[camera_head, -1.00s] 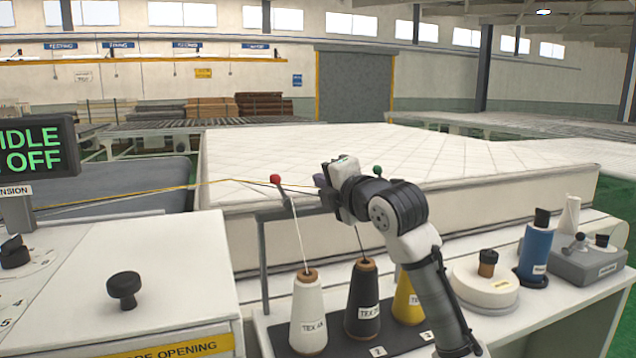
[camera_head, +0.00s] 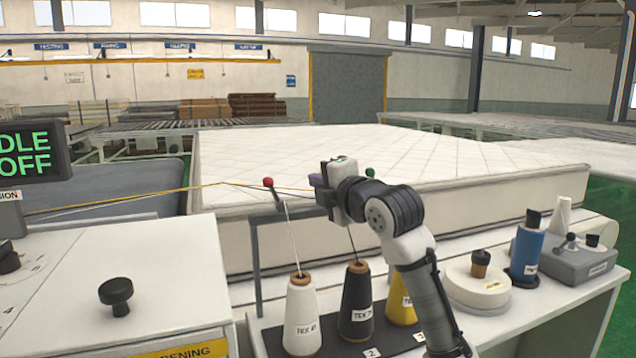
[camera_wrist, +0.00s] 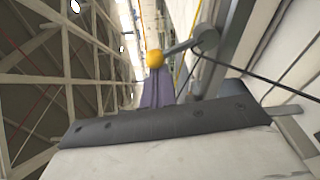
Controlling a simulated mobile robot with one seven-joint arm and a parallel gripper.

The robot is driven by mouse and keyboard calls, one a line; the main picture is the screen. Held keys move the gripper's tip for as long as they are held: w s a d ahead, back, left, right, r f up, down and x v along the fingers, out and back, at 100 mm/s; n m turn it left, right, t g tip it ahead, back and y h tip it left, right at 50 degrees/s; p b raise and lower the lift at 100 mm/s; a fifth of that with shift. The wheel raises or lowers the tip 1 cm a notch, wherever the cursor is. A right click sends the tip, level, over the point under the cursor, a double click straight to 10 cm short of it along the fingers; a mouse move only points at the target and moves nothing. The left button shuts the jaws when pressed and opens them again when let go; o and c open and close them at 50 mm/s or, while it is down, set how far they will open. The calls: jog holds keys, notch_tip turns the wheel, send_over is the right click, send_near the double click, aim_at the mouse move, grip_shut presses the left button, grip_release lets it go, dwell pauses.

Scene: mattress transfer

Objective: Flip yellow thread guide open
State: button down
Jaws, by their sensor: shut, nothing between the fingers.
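In the wrist view, a yellow ball (camera_wrist: 155,59) sits on the end of a short grey lever, which runs right to a round grey pivot (camera_wrist: 206,40). I take this to be the yellow thread guide. My gripper (camera_wrist: 158,88) is shut and empty, with its purple-grey fingers just below the ball in the picture; I cannot tell whether they touch it. In the head view, my gripper (camera_head: 318,183) is at the top of the thread rack, right of a red ball (camera_head: 268,182). The yellow guide is hidden there behind my arm.
White (camera_head: 301,318), black (camera_head: 357,305) and yellow (camera_head: 402,305) thread cones stand below the rack, the yellow one partly behind my arm. A thread crosses to the left. A large mattress (camera_head: 450,155) lies behind. A blue spool (camera_head: 530,252) stands at right.

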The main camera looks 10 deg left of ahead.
jog(key=shift+d, duration=0.1)
jog(key=d+m, duration=0.1)
jog(key=m, duration=0.1)
jog(key=w+d+r+m+p, duration=0.1)
jog(key=m, duration=0.2)
jog(key=w+d+m+t, duration=0.1)
jog(key=m, duration=0.1)
jog(key=shift+w+d+r+m+y, duration=0.15)
jog(key=shift+w+d+m+y, duration=0.1)
jog(key=shift+m+y, duration=0.15)
jog(key=shift+d, duration=0.1)
dwell(0.6)
jog(key=s+a+r+p, duration=0.1)
jog(key=a+r+p, duration=0.2)
jog(key=f+b+v, duration=0.1)
jog(key=b+v, duration=0.2)
jog(key=v, duration=0.7)
jog(key=shift+s, duration=0.2)
